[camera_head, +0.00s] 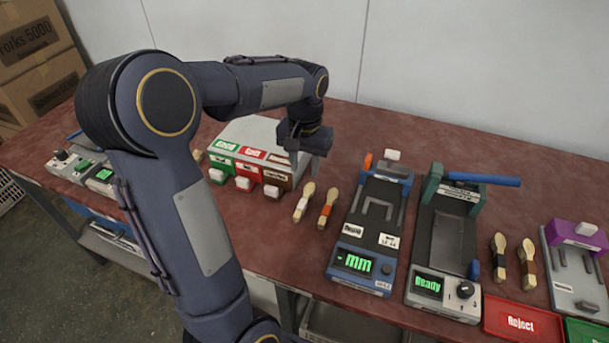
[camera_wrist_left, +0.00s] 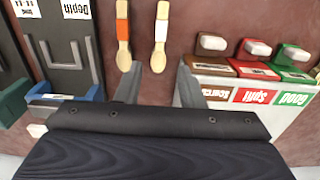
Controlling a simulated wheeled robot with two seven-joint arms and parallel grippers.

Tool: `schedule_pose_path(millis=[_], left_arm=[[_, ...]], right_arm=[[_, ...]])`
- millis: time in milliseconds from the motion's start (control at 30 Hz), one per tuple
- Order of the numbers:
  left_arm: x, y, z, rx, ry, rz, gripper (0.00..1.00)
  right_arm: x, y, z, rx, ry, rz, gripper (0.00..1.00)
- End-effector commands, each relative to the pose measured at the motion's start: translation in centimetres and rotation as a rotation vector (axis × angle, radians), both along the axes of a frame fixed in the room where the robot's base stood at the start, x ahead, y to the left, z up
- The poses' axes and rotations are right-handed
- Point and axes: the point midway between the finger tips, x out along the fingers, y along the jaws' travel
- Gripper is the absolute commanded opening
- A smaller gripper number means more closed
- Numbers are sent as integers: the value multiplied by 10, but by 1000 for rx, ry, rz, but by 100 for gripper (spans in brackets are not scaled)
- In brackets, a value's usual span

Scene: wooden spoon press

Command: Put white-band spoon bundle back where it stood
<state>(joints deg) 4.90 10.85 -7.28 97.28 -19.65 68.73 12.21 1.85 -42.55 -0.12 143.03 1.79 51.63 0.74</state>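The white-band spoon bundle (camera_head: 302,204) lies on the red-brown table, just right of the button box. It also shows in the left wrist view (camera_wrist_left: 161,32), bowl end toward my fingers. The orange-band spoon bundle (camera_head: 326,210) lies right beside it; it shows in the wrist view (camera_wrist_left: 122,34) too. My left gripper (camera_head: 304,164) is open and empty, above the table behind the white-band bundle's bowl end. In the wrist view its two fingers (camera_wrist_left: 159,78) are spread, with the white-band bowl between and just beyond the tips. My right gripper is not in view.
The button box (camera_head: 253,140) with Good, Split and a third label stands close to the gripper. The depth gauge (camera_head: 368,229) and Ready press (camera_head: 446,240) stand to the right. Two dark-banded bundles (camera_head: 499,257) lie near the red Reject tray (camera_head: 497,333).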

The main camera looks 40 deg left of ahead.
Motion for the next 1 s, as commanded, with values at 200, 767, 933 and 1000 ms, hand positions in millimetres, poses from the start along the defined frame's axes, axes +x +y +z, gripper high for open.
schedule_pose_path(millis=[200, 767, 933, 1000], left_arm=[[-21, -14, 20, -43, -58, -15, 35], [-173, -136, 22, -284, -500, -150, 35], [-180, -142, 18, -293, -523, -155, 35], [-180, -142, 18, -293, -523, -155, 35]], right_arm=[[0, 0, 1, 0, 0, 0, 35], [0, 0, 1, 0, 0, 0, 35], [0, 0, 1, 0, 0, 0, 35], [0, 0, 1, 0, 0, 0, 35]])
